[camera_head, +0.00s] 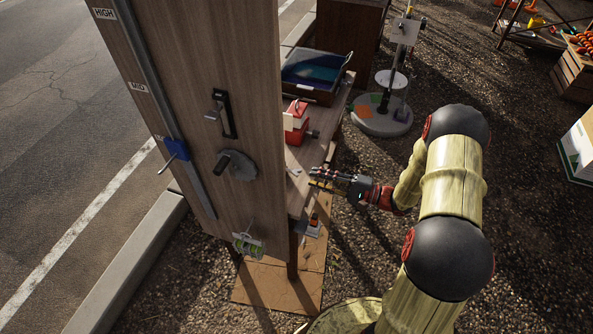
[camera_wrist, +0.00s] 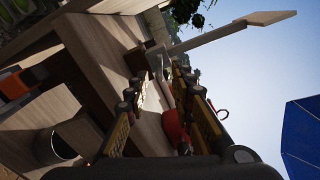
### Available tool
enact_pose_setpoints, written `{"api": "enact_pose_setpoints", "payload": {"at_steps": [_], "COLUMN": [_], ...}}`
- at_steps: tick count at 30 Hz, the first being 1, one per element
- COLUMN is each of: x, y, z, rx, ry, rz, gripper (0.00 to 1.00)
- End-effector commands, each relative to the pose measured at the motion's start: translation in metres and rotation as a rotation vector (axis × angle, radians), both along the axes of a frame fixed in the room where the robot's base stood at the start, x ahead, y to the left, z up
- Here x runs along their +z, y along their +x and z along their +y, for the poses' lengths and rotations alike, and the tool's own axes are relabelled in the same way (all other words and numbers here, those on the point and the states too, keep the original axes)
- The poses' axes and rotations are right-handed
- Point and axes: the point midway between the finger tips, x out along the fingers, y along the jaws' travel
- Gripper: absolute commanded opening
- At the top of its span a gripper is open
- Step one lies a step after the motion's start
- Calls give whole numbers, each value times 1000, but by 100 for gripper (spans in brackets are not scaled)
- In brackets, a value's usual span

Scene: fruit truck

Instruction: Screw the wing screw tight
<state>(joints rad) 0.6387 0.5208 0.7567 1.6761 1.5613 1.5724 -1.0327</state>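I cannot make out a wing screw for certain in either view. A blue slider (camera_head: 176,149) with a small lever sits on a metal rail on the upright wooden panel. The same panel carries a knob in a black slotted bracket (camera_head: 226,114) and a grey disc with a dark crank handle (camera_head: 237,165). My gripper (camera_head: 318,179) is to the right of the panel, near the wooden bench, apart from these fittings. In the wrist view its fingers (camera_wrist: 160,98) are spread with a gap between them, and I see nothing held.
A round-based stand (camera_head: 382,116) is behind. Gravel to the right is mostly open.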

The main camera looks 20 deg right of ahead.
Motion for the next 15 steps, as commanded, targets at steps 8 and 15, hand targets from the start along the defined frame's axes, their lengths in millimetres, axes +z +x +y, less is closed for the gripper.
{"api": "enact_pose_setpoints", "payload": {"at_steps": [8,15], "x": [-2,-1], "y": [20,39], "z": [29,55], "rx": [4,3], "ry": [1,-1], "rz": [-2,-2], "gripper": [24,24]}}
